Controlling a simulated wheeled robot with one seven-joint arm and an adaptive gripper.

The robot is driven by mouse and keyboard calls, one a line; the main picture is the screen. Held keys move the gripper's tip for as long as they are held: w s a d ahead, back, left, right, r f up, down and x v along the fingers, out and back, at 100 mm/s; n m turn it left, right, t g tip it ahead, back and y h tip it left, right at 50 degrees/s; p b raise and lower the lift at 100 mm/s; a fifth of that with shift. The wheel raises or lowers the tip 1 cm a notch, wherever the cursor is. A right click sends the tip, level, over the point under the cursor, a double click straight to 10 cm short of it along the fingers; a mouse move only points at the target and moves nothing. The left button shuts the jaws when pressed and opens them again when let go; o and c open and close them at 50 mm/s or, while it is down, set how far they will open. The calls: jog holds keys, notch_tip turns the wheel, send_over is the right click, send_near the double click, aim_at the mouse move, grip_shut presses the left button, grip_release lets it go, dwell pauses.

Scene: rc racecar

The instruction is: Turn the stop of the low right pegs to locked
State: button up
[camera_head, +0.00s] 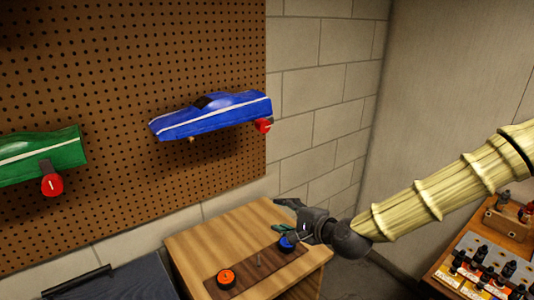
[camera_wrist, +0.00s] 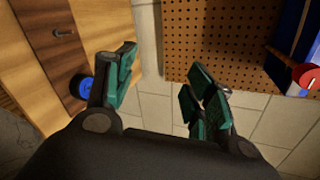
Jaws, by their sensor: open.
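A blue racecar (camera_head: 215,115) with a white stripe rests on pegs at the right of the pegboard (camera_head: 110,60). A red stop (camera_head: 263,126) sits at its right end, and a small peg tip (camera_head: 191,139) shows under its left part. Which way this stop is turned is too small to tell. The stop also shows at the right edge of the wrist view (camera_wrist: 306,76), beside part of the blue car (camera_wrist: 290,30). My gripper (camera_head: 281,215) is open and empty, below and right of the stop, over the wooden table. Its green-padded fingers (camera_wrist: 160,68) are spread apart.
A green car (camera_head: 45,150) with a red stop (camera_head: 52,185) hangs at the left. The wooden table (camera_head: 195,240) bears an orange knob (camera_head: 226,278) and a blue knob (camera_head: 287,243). Small bottles (camera_head: 480,270) stand at the right. Space before the blue car looks clear.

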aim_at(266, 127)
jog(key=w+d+r+m+t+y, duration=0.1)
jog(key=w+r+m+t+y, duration=0.2)
jog(key=r, duration=1.8)
jog(key=shift+t+h, duration=0.4)
jog(key=shift+w+d+p+x, duration=0.2)
jog(key=shift+p+x, duration=1.05)
jog(key=shift+x, duration=1.5)
jog(key=shift+w+d+p+x, duration=0.15)
jog(key=shift+p+x, duration=1.1)
jog(key=shift+x, duration=1.55)
jog(key=shift+s+f, duration=0.1)
jog(key=shift+f, duration=0.05)
jog(key=c, duration=1)
